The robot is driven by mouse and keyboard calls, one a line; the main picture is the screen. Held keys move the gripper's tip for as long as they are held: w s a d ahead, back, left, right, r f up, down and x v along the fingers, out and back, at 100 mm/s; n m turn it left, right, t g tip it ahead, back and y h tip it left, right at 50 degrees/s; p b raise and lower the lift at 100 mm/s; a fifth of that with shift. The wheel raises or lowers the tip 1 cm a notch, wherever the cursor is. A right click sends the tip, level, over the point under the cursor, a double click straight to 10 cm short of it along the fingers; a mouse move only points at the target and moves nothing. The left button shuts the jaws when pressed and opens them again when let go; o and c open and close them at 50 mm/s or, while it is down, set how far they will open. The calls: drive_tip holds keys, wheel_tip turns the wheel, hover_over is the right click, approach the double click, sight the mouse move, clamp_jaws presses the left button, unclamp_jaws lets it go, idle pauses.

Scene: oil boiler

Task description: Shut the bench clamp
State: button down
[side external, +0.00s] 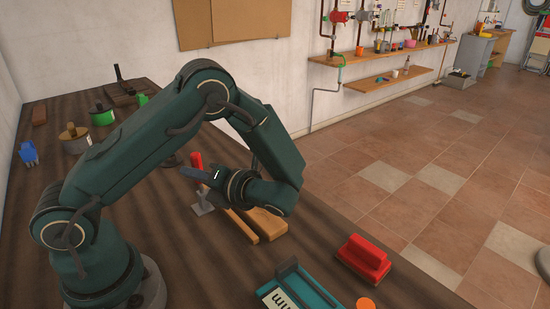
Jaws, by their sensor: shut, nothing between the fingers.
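The bench clamp stands on the wooden bench, partly hidden behind my gripper. Its red handle (196,160) sticks up just above my fingers, and a grey metal part (203,208) shows below them. My gripper (184,172) points left across the clamp with its fingers shut and empty. It overlaps the clamp in this view; I cannot tell whether it touches it. The handle looks close to upright. The middle of the clamp is hidden.
Wooden blocks (266,222) lie right of the clamp. A red block-shaped object (362,256) and a teal tray (312,290) are nearer the front. A green pot (102,115), a tan round container (75,139) and a blue object (28,153) stand at the left.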

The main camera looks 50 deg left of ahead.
drive_tip(key=shift+s, duration=0.1)
drive_tip(key=d, duration=0.9)
drive_tip(key=s+a+r+n+t+h, duration=0.2)
drive_tip(key=s+r+n+h, duration=0.45)
drive_tip(key=n+h, duration=0.35)
drive_tip(key=w+d+n+t+h, duration=0.2)
drive_tip(key=d+n+t+h, duration=0.3)
drive_tip(key=n, duration=1)
drive_tip(key=d+t, duration=0.3)
drive_tip(key=shift+w+r+n, duration=0.15)
drive_tip(key=shift+r+n, duration=0.15)
drive_tip(key=shift+n, duration=0.1)
